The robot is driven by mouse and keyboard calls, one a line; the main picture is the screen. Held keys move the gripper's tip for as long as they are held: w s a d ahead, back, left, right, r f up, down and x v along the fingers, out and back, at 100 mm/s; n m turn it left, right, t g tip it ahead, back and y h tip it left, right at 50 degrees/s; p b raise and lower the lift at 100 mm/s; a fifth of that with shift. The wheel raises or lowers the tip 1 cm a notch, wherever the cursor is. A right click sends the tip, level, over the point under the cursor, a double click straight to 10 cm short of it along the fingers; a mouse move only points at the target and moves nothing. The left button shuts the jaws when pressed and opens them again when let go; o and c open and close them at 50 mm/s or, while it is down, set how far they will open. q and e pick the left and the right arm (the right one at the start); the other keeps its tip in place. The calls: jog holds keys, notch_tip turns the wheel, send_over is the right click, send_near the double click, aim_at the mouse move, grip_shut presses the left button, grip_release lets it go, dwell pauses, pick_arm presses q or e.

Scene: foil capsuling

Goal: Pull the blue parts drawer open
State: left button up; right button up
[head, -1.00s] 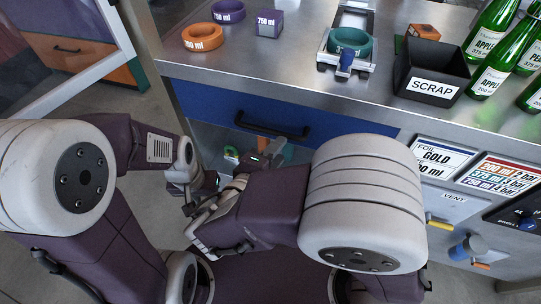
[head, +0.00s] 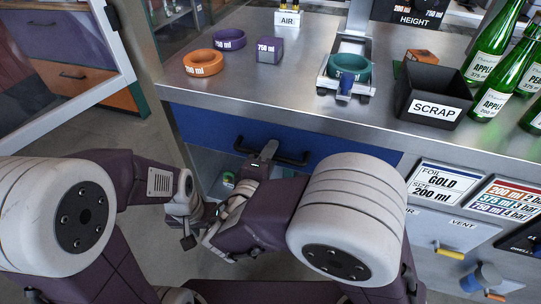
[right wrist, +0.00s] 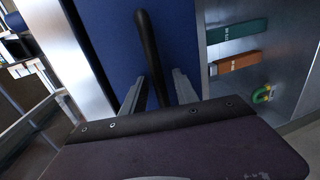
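The blue drawer (head: 205,122) is under the steel counter, and its front looks flush with the cabinet. Its black bar handle (head: 292,160) runs across the front. My right gripper (head: 266,152) is at the handle. In the right wrist view the handle (right wrist: 148,45) passes between the two spread fingers of the right gripper (right wrist: 157,88), with a gap visible beside it. The blue front (right wrist: 105,35) lies behind. My left arm is low at the left; its gripper (head: 188,241) is small and partly hidden, so its fingers cannot be read.
On the counter (head: 290,100) stand orange and purple rings, a purple block, a teal ring in a fixture, a black SCRAP bin (head: 432,98) and green bottles (head: 492,98). A shelf below the drawer holds small coloured parts. A panel with knobs (head: 455,250) is at the right.

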grip_shut()
dwell(1.4)
